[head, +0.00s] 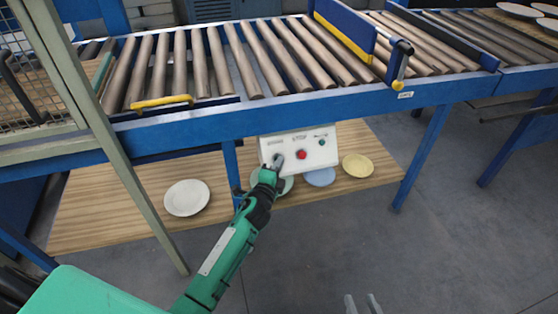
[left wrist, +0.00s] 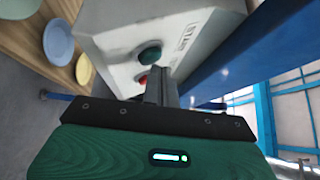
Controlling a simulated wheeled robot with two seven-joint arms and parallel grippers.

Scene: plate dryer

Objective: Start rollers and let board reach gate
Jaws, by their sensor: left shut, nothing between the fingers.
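The control box (head: 318,158) is a pale panel below the conveyor's blue front rail, with a red button (head: 301,155) and a green button (head: 322,142). My left gripper (head: 277,160) is shut and empty at the panel's left end, covering part of it; contact cannot be told. The left wrist view shows a dark green button (left wrist: 150,53) close to the fingertips (left wrist: 157,75). The rollers (head: 215,62) lead right to a blue gate with a yellow edge (head: 343,38). A wooden board (head: 22,108) shows behind mesh at left. My right gripper (head: 362,304) is open at the bottom edge.
A wooden shelf (head: 110,205) under the conveyor holds a white plate (head: 187,197), a blue plate (head: 320,177) and a yellow plate (head: 357,165). A yellow handle (head: 160,102) lies along the front rail. More plates (head: 520,10) are at upper right. Floor at lower right is clear.

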